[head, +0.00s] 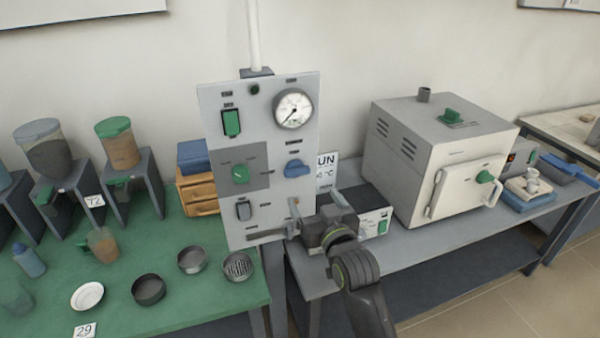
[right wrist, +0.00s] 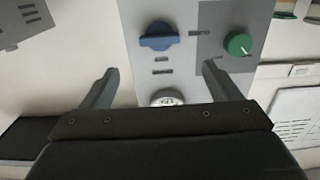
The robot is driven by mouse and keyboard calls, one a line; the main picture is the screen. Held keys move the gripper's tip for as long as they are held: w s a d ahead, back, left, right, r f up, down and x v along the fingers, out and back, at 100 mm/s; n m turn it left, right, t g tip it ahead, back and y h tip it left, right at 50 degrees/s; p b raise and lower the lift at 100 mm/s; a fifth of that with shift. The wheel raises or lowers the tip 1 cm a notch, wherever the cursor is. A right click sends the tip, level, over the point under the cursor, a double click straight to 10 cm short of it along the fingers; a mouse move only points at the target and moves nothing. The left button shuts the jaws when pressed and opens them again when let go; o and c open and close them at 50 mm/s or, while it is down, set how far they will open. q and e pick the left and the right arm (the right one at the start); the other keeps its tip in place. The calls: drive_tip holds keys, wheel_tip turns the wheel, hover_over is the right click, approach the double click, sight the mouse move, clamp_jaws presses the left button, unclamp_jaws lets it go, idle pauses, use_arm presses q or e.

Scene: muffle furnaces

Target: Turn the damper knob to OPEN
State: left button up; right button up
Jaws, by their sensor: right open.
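An upright grey control panel (head: 222,212) carries a green round knob (head: 240,174) on a darker grey plate and a blue knob (head: 296,168) to its right. I cannot read their labels, so I cannot tell which is the damper knob. In the right wrist view the blue knob (right wrist: 156,36) is at upper left and the green knob (right wrist: 238,44) at upper right. My right gripper (head: 316,204) is open and empty in front of the panel's lower right, below the blue knob. Its fingers (right wrist: 160,70) touch neither knob. My left gripper is out of view.
A round gauge (head: 293,109) and a green switch (head: 231,122) sit higher on the panel. A furnace (head: 400,180) with green knobs stands to the right on a grey bench. A green table (head: 205,305) with dishes and hoppers is at left.

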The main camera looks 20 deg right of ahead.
sight(298, 173)
drive_tip(key=w+p, duration=0.2)
drive_tip(key=w, duration=0.8)
drive_tip(key=shift+w+a, duration=0.15)
drive_tip(key=shift+c, duration=0.2)
drive_tip(key=c, duration=0.9)
